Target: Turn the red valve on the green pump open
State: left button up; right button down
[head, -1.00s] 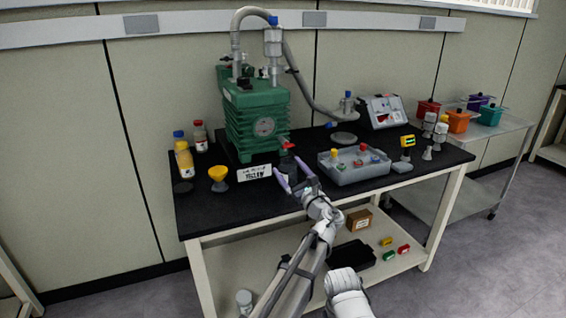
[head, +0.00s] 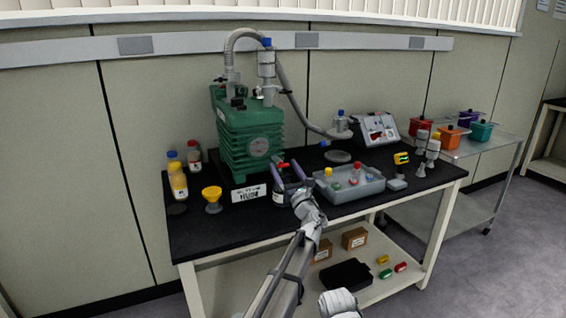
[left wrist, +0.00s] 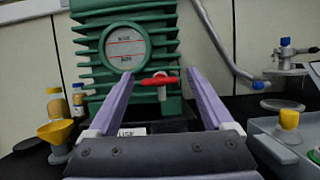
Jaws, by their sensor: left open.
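The green pump (head: 252,135) stands on the black bench top and also fills the upper left of the left wrist view (left wrist: 90,45). Its red valve (head: 283,164) is at the lower right of its front. In the left wrist view the red valve handle (left wrist: 158,80) lies roughly level on a pale stem. My left gripper (head: 284,168) is open, its two purple fingers pointing at the pump. In the left wrist view the valve shows between the fingertips (left wrist: 160,76), with no visible contact.
A bottle (head: 279,195) stands below the valve, partly hidden by my gripper. A grey tray (head: 348,191) with coloured-cap items is to the right. A yellow funnel (head: 212,194), a label sign (head: 248,192) and yellow bottle (head: 178,183) are to the left.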

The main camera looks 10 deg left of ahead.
pick_arm(q)
jog(key=shift+x, duration=0.8)
jog(key=shift+c, duration=0.2)
grip_shut()
